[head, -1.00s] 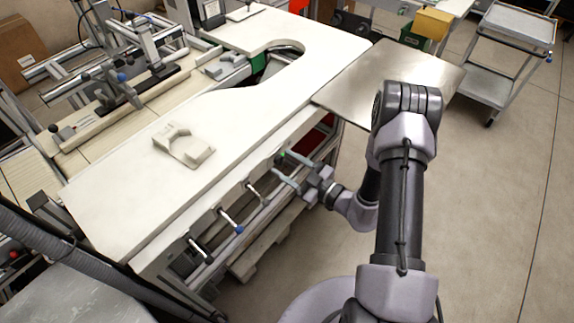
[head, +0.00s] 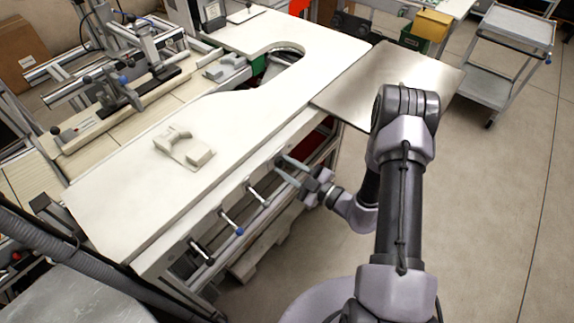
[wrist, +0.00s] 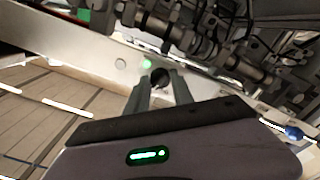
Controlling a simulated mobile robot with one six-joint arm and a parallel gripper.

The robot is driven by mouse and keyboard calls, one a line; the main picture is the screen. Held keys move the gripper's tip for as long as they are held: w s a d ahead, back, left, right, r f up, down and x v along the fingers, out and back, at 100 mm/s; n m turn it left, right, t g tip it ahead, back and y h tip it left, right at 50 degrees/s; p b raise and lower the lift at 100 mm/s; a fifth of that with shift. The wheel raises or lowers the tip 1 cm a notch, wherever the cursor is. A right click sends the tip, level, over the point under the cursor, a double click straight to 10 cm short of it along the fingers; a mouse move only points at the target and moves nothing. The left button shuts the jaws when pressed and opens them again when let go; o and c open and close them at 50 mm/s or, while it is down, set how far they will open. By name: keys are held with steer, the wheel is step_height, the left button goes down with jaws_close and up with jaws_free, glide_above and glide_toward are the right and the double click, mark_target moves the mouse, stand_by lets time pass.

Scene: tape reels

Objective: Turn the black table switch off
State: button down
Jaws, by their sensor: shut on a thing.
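The switch's black round knob (wrist: 160,76) shows in the wrist view, between the tips of my gripper (wrist: 162,90), with its shaft largely hidden. My gripper's grey fingers are closed around it. In the head view my gripper (head: 284,168) is at the front edge of the white table (head: 110,215), below the tabletop; the held knob is hidden there by the fingers. A small green spot (wrist: 147,63) shows on the pale rail just beside the knob in the wrist view.
Other levers stick out along the same front edge: one with a dark knob (head: 209,260) and one with a blue knob (head: 239,231). A metal side plate (head: 375,80) is right of the table. Open floor (head: 490,210) lies to the right.

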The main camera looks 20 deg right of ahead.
steer(key=n, duration=1)
steer(key=shift+n+p, duration=0.35)
steer(key=shift+n, duration=0.05)
stand_by(0.4)
steer(key=c, duration=1.1)
jaws_free()
steer(key=p+v, duration=0.3)
steer(key=v, duration=1.4)
steer(key=shift+s+d, duration=0.15)
steer(key=shift+r+n, duration=0.15)
steer(key=shift+n, duration=0.15)
